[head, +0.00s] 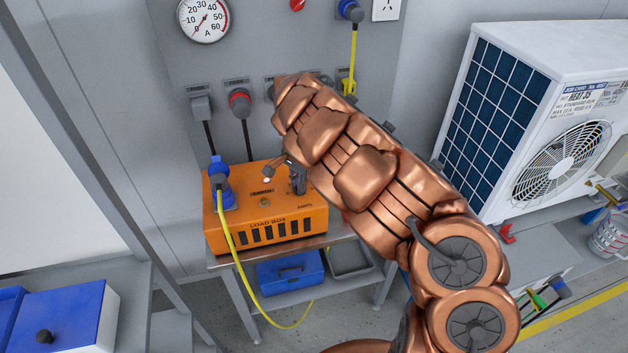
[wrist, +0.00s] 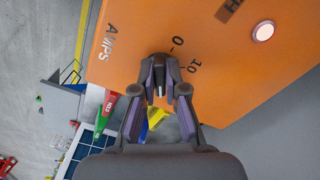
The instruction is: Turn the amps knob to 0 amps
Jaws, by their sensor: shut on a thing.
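The orange load box (head: 265,213) stands on a metal table under the wall panel. In the wrist view its orange face (wrist: 215,65) shows the word AMPS and the marks 0 and 10. My gripper (wrist: 159,90) is shut on the dark amps knob (wrist: 158,62), with a finger on each side. The 0 mark is just beyond the knob and the 10 mark to its right. In the head view my gripper (head: 296,180) is at the box's right side, partly behind my arm.
A round amp gauge (head: 203,19) hangs on the panel; its red needle seems near the low end. A yellow cable (head: 233,255) loops from the blue plug (head: 219,173) on the box's left. A blue toolbox (head: 290,272) sits on the lower shelf. A white outdoor unit (head: 560,110) stands to the right.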

